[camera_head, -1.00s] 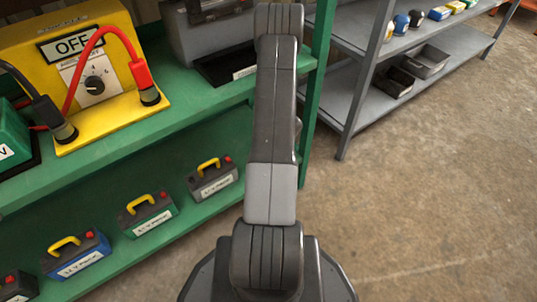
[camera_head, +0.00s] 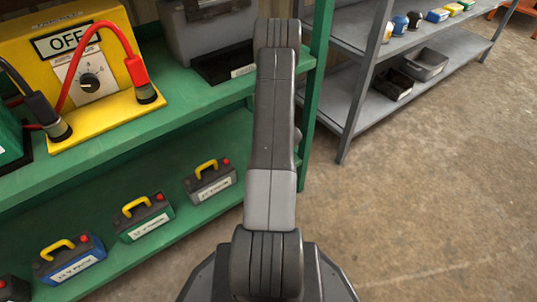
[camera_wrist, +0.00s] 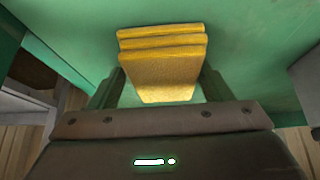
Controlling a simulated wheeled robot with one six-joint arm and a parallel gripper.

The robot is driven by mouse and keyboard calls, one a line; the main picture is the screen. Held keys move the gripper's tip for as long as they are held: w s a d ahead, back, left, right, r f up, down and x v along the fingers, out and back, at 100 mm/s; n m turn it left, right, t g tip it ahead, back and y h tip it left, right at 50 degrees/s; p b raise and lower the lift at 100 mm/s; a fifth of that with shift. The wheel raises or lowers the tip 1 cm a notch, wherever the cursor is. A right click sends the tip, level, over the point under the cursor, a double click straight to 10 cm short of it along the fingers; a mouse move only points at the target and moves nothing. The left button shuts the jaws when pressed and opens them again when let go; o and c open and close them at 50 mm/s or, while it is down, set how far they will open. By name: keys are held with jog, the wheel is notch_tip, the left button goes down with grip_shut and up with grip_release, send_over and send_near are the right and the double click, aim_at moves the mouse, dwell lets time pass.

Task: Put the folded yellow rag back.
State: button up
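The folded yellow rag (camera_wrist: 164,72) shows in the wrist view as a stack of soft layers. It sits between the two fingers of my gripper (camera_wrist: 163,80), and the fingertips meet its left and right sides. My gripper looks shut on it. A green surface (camera_wrist: 240,30) lies behind the rag; I cannot tell how far off it is. In the head view my arm points away from me, and it hides the gripper and the rag.
A green bench (camera_head: 190,98) at left bears a yellow switch box (camera_head: 90,105) marked OFF, with red and black cables. Several batteries (camera_head: 145,217) stand on its lower shelf. A grey rack (camera_head: 345,105) stands at the back right. The floor at right is clear.

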jog(key=shift+s+a+f, duration=0.35)
jog(key=shift+s+f, duration=0.05)
jog(key=shift+f, duration=0.15)
jog(key=shift+r+p, duration=0.45)
jog(key=shift+r, duration=0.2)
jog(key=p+v, duration=0.4)
jog(key=v, duration=0.7)
jog(key=shift+d+r+p, duration=0.25)
jog(key=shift+r+p, duration=0.05)
jog(key=shift+r, duration=0.15)
jog(key=shift+w, duration=0.15)
jog(key=b+x, duration=0.5)
jog(key=x, duration=0.7)
jog(key=shift+f, duration=0.2)
